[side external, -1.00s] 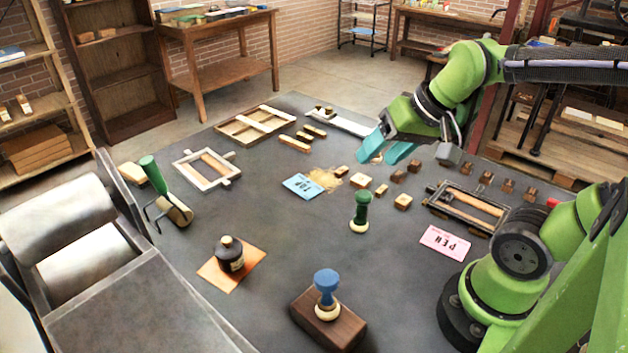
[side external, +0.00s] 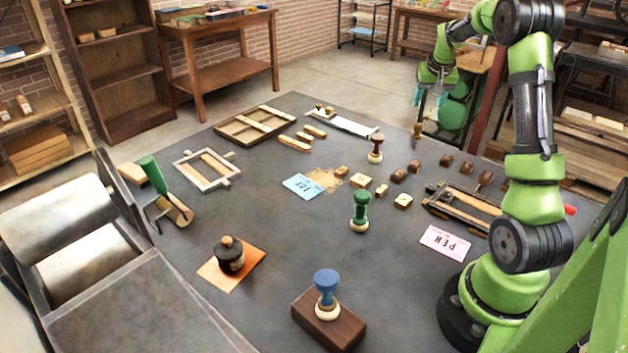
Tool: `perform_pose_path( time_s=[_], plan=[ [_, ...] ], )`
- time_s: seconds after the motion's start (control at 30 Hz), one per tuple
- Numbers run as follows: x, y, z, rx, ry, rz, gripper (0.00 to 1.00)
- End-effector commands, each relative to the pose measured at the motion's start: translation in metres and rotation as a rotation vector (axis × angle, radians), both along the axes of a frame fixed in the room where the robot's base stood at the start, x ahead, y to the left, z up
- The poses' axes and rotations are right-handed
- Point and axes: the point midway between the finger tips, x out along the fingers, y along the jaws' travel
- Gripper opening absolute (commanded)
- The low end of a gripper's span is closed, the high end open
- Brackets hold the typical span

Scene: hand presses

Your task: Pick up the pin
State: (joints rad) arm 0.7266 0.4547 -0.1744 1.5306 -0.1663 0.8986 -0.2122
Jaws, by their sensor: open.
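I cannot tell for sure which thing is the pin. A small, thin brown upright piece (side external: 417,131) shows at the far right edge of the table; it is too small to make out clearly. My gripper (side external: 428,101) is open, with light blue fingers, and is seen just above that piece. A gap shows between them in the picture, but their real distance is unclear. A dark wooden-handled stamp (side external: 375,148) with a pale base stands upright to the left of the small piece.
Several small wooden blocks (side external: 399,175) lie near a dark frame (side external: 463,208). The table's middle left (side external: 260,215) is clear.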

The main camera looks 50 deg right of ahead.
Motion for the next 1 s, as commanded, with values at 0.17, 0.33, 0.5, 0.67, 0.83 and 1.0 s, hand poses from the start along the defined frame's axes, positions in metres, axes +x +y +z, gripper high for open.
perform_pose_path(
  time_s=[0.17,0.33,0.5,0.67,0.83,1.0],
  plan=[
    [0.009,-0.012,-0.038,0.005,0.002,0.0,0.57],
    [0.017,-0.022,-0.07,0.004,0.0,0.0,0.57],
    [0.022,-0.029,-0.087,0.001,-0.001,0.001,0.57],
    [0.024,-0.033,-0.097,0.002,-0.001,-0.001,0.57],
    [0.03,-0.045,-0.119,0.003,-0.001,-0.001,0.57],
    [0.035,-0.05,-0.135,0.001,-0.002,0.0,0.57]
  ],
)
